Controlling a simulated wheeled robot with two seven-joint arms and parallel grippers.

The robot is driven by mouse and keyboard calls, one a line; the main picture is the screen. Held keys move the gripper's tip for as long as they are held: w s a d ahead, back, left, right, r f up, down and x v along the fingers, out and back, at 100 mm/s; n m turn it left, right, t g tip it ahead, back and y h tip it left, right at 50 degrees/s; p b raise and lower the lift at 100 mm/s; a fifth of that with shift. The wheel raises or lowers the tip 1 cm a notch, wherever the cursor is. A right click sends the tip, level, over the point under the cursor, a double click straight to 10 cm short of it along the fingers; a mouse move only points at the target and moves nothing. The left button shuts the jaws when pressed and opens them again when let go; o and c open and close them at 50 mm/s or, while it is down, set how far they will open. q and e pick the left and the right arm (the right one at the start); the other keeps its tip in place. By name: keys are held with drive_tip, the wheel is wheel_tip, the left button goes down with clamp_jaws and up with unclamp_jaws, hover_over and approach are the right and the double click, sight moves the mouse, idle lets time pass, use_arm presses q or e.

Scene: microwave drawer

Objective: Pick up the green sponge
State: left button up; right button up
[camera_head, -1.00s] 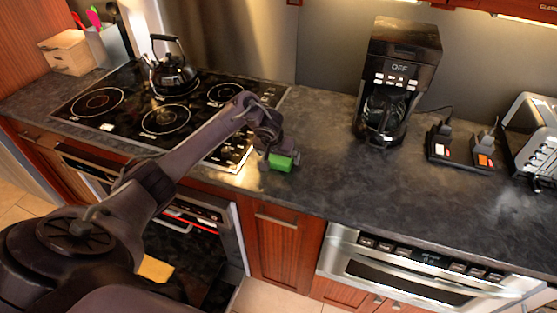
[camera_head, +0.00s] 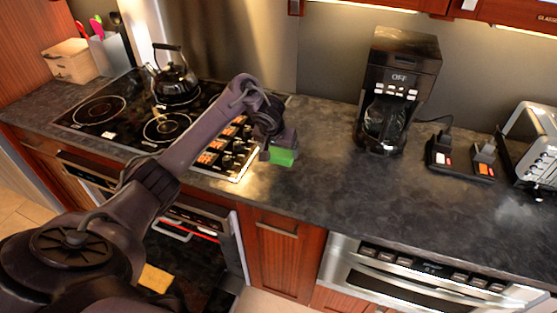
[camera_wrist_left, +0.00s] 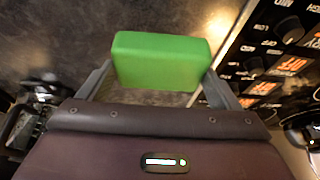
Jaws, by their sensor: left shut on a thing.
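The green sponge (camera_head: 284,156) is a small bright green block at the end of my left arm in the head view, over the dark countertop just right of the stove. In the left wrist view the sponge (camera_wrist_left: 162,61) sits between the two fingers. My left gripper (camera_head: 280,151) is shut on the sponge, with a finger at each end of it; it also shows in the left wrist view (camera_wrist_left: 158,85). The sponge appears a little above the counter. My right gripper is not in view.
The stovetop (camera_head: 100,111) with a black kettle (camera_head: 174,79) is left of the sponge. The counter (camera_head: 340,190) between is clear.

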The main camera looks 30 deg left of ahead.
sight(279, 151)
use_arm(q)
wheel_tip(279, 151, up, 14)
drive_tip(key=p, duration=0.8)
drive_tip(key=shift+f, duration=0.2)
